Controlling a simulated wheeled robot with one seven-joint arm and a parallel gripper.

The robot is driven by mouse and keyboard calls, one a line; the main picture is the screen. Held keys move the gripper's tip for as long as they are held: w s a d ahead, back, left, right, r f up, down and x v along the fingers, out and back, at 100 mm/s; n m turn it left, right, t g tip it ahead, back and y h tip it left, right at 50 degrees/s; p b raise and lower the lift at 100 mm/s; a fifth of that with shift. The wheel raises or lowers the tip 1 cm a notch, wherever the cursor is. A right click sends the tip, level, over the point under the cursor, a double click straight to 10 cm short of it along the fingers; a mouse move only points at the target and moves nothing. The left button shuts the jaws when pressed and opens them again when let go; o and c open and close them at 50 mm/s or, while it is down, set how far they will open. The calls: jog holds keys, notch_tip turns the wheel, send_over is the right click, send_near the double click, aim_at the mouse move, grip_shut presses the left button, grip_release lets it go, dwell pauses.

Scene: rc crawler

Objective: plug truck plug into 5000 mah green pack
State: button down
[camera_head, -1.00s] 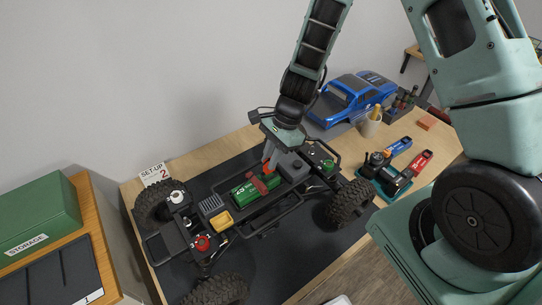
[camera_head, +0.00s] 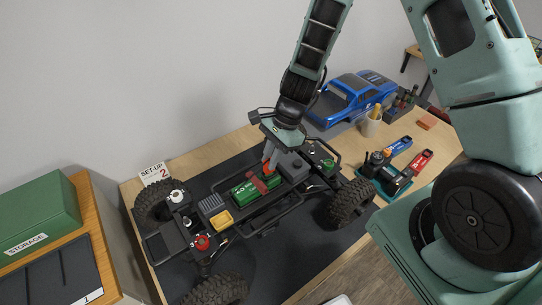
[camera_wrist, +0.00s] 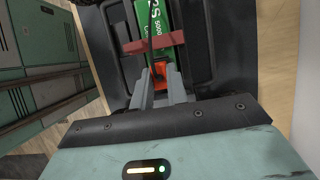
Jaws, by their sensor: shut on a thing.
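The green pack (camera_head: 243,192) sits in the middle of the truck chassis, with a red strap (camera_head: 262,184) across it. In the wrist view the green pack (camera_wrist: 148,22) shows partial print reading "5000", and the red strap (camera_wrist: 153,43) crosses it. My gripper (camera_head: 268,169) reaches down at the pack's right end. In the wrist view my gripper (camera_wrist: 160,82) is shut on a small orange-red plug (camera_wrist: 159,71), close to the pack's near end below the strap. A dark wire runs over the pack toward the plug. Whether the plug touches a socket is hidden by the fingers.
The truck's tires (camera_head: 349,203) and side rails surround the pack. A blue truck body (camera_head: 352,98), a cup (camera_head: 371,124) and a tool stand with blue and red packs (camera_head: 418,163) are to the right. A green storage box (camera_head: 38,212) is at left.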

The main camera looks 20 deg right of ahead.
jog(key=shift+f+b, duration=0.8)
jog(key=shift+f, duration=0.25)
jog(key=c, duration=1.3)
grip_release()
jog(key=shift+r, duration=0.1)
jog(key=b+v, duration=0.2)
jog(key=v, duration=1.5)
jog(key=shift+r, duration=0.25)
